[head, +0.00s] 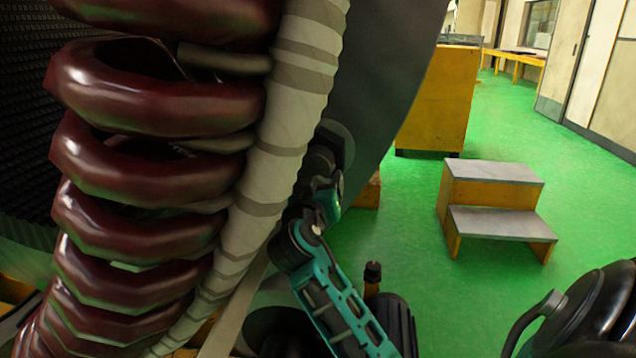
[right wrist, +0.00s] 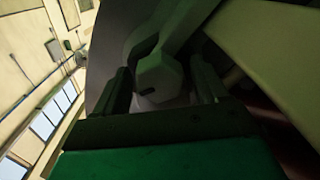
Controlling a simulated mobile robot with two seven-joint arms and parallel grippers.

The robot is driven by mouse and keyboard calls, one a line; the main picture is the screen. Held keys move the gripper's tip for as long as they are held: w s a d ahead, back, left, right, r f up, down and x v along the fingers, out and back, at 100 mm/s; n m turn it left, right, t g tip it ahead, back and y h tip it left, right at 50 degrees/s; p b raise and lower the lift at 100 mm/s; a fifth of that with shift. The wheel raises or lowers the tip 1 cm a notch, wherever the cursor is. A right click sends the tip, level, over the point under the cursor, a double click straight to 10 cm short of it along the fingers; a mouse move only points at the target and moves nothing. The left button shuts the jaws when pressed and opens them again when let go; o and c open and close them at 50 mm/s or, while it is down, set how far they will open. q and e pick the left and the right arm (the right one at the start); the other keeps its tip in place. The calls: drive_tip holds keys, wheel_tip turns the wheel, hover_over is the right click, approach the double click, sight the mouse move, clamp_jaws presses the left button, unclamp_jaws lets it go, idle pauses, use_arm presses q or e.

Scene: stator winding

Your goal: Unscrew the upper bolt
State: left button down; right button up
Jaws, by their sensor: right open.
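The bolt (right wrist: 160,77) shows in the right wrist view as a pale grey hexagonal head in shadow, at the dark face of the stator. My right gripper (right wrist: 163,88) is open, with one finger on each side of the bolt head. Whether the fingers touch it cannot be told. In the head view my teal right arm reaches up along the stator's edge, and the right gripper (head: 323,165) is small and dark there, its fingers hard to make out. The bolt cannot be made out in the head view. My left gripper is not in view.
Thick dark red coils (head: 150,175) and a pale wrapped column (head: 290,110) fill the left of the head view, close to the right arm. A two-step stool (head: 495,190) and a yellow cabinet (head: 437,100) stand on the green floor, which is otherwise largely clear.

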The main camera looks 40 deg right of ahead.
drive_tip(key=shift+c, duration=0.2)
drive_tip(key=c, duration=0.9)
drive_tip(key=n+p, duration=0.3)
drive_tip(key=shift+r+n+p, duration=0.25)
drive_tip(key=shift+n+p, duration=0.05)
drive_tip(key=shift+n, duration=0.1)
drive_tip(key=shift+c, duration=0.2)
drive_tip(key=shift+f+n+p, duration=0.2)
drive_tip(key=shift+n+p, duration=0.15)
drive_tip(key=shift+n, duration=0.55)
drive_tip(key=shift+w, duration=0.1)
drive_tip(key=o, duration=0.8)
drive_tip(key=shift+a, duration=0.1)
drive_tip(key=shift+o, duration=0.9)
